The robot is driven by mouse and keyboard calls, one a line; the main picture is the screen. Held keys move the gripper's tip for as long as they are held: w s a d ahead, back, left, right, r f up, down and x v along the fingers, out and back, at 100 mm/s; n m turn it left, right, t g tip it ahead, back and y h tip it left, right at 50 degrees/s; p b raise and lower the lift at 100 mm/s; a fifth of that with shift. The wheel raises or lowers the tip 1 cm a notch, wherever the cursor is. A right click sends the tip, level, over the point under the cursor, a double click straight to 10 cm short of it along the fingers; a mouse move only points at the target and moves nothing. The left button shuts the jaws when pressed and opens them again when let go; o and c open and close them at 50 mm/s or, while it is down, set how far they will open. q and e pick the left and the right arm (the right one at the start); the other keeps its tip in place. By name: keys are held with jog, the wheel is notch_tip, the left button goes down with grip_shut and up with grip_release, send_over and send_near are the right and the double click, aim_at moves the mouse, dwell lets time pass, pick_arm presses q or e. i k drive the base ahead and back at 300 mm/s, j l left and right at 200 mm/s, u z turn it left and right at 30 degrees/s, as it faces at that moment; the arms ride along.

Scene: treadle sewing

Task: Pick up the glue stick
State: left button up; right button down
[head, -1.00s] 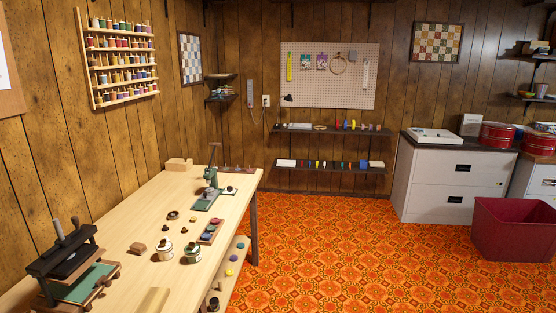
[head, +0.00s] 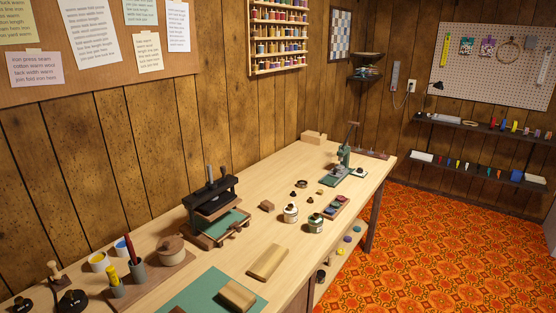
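I cannot make out for certain which thing is the glue stick. A small upright yellow cylinder (head: 115,284) stands at the front left of the long wooden table (head: 215,262) in the head view. It is beside a grey cup (head: 138,272) with a red stick in it. Small coloured upright items (head: 470,165) also stand on the lower wall shelf at the right, too small to identify. Neither of my grippers is in view.
A black press (head: 208,200) stands near the wall, with a green mat (head: 195,297) and wooden blocks (head: 268,262) in front. Two jars (head: 290,213) and a green-based tool (head: 342,165) stand farther back. Orange patterned floor (head: 430,245) is open at the right.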

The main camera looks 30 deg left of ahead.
aim_at(111, 273)
jog(key=u, duration=2.05)
